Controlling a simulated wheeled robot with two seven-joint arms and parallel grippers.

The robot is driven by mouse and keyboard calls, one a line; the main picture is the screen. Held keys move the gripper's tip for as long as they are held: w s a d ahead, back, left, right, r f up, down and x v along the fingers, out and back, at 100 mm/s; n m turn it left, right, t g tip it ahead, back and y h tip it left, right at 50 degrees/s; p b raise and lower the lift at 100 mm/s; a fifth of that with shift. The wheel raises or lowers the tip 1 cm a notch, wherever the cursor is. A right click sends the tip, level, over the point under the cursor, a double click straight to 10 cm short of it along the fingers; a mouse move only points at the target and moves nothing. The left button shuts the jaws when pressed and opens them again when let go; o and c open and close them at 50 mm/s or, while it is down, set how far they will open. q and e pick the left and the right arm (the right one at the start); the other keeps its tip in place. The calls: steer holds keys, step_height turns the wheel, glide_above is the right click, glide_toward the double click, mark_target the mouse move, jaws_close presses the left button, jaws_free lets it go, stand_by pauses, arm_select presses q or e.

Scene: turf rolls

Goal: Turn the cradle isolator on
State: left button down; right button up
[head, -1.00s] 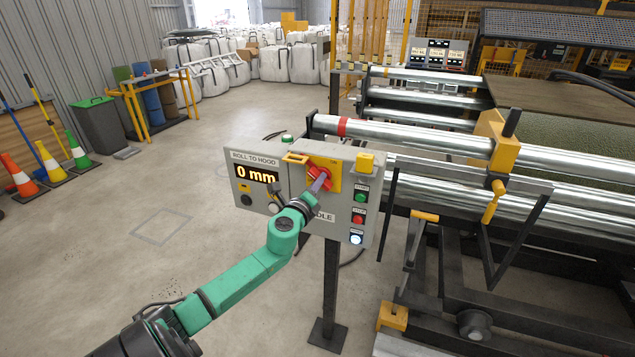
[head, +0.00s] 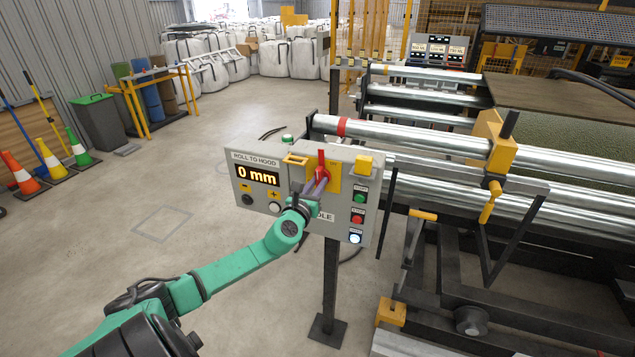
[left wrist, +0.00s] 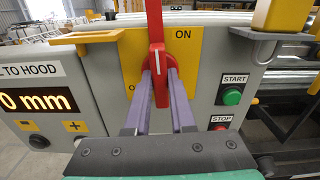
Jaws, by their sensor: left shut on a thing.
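The cradle isolator is a red rotary handle (head: 321,161) on a yellow plate (head: 333,182) on the grey control box. In the left wrist view the red handle (left wrist: 156,50) stands upright. The word ON is printed on the yellow plate (left wrist: 188,65) to the right of its upper part; a partly hidden label lies lower left. My left gripper (head: 316,184) is shut on the lower part of the handle, one purple-grey finger on each side, as the left wrist view also shows (left wrist: 158,88). My right gripper is not in view.
The control box has a display (head: 257,175) reading 0 mm, a green START button (head: 360,197), a red STOP button (head: 357,218) and a lit white button (head: 355,238). Steel rollers (head: 430,138) stand to the right.

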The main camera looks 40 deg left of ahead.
arm_select(q)
steer(key=shift+m, duration=0.5)
steer(key=c, duration=0.8)
jaws_free()
steer(key=shift+o, duration=0.2)
steer(key=shift+s, duration=0.1)
steer(key=v, duration=1.4)
steer(key=shift+s, duration=0.2)
steer(key=shift+d, duration=0.1)
